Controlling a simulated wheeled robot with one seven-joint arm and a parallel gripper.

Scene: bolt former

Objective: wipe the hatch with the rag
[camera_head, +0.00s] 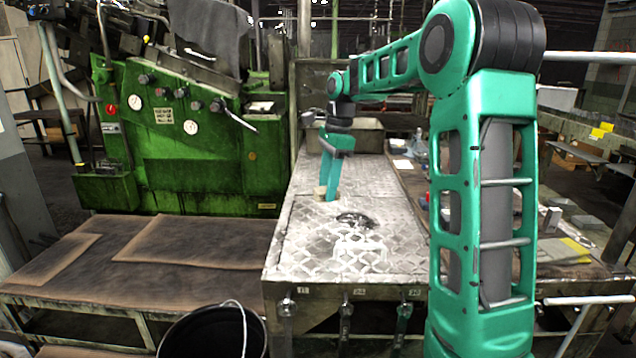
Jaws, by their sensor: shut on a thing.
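My gripper (329,193) is small in the head view, pointing down over the metal bench on the far side of a dark patch (355,220). It is shut on a small beige bundle that looks like the rag (320,192); the fingers hide part of it. The bundle is at or just above the plate; I cannot tell if it touches. The tread-patterned plate (300,240) on the bench top seems to be the hatch, though its edges are not clear. It has whitish worn areas, and the dark patch lies near its middle.
A green machine (200,160) stands at the left, with a grey cloth (212,35) draped on it. A low brown-topped bench (190,240) is in front of it. A black bucket (212,335) stands at the bottom. Loose items clutter the bench right of my arm.

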